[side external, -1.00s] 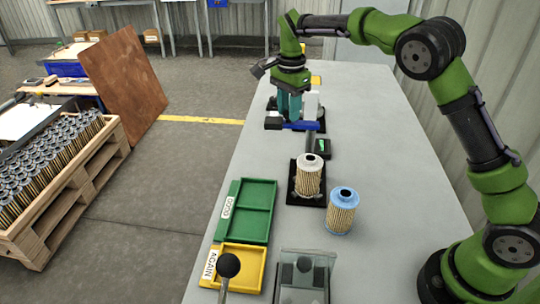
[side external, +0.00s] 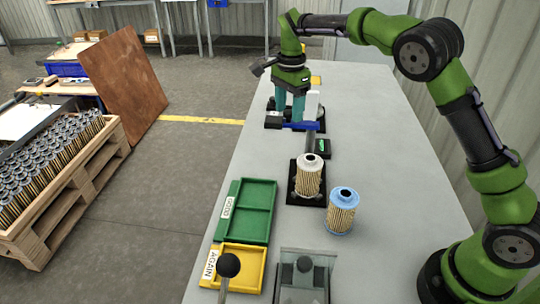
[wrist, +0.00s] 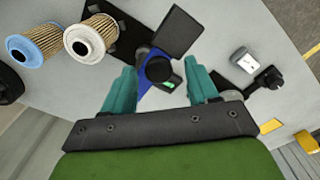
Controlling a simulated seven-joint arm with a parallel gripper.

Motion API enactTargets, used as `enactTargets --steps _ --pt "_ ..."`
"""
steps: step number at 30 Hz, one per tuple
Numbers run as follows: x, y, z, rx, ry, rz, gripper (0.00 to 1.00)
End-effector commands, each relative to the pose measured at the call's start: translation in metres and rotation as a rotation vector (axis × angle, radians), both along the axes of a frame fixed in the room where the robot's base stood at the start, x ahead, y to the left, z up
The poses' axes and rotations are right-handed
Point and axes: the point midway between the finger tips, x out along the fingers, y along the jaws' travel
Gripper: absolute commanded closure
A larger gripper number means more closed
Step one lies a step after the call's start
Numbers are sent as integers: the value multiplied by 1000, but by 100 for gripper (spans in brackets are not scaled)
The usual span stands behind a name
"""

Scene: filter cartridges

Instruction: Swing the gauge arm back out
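The gauge's blue arm (side external: 300,126) lies beyond the pale cartridge, beneath my gripper; it also shows in the wrist view (wrist: 149,77). A small display with a green readout (side external: 321,147) is beside it. My gripper (side external: 289,119) points down over the arm with its two teal fingers apart. In the wrist view my gripper (wrist: 160,92) is open, with a dark round knob (wrist: 158,68) seen between the fingers. I cannot tell whether either finger touches anything. The pale cartridge (side external: 309,177) stands upright on a black base (side external: 293,188), clear of the blue arm.
A blue-capped cartridge (side external: 342,212) stands to the right. A green GOOD tray (side external: 248,225) and a yellow AGAIN tray (side external: 242,268) lie empty at the left. A clear box-like fixture (side external: 303,272) and a black-knobbed lever (side external: 228,265) are at the near edge.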

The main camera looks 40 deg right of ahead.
Motion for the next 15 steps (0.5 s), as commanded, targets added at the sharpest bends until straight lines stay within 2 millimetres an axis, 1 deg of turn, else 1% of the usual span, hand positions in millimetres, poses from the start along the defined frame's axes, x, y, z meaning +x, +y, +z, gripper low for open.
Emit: enactTargets --steps 5,8,11,15 --pt "0 0 2 0 1 1 41" --pt "0 1 10 1 0 2 41" --pt "0 0 28 1 -3 0 41" --pt "1 0 60 -1 -5 0 41"
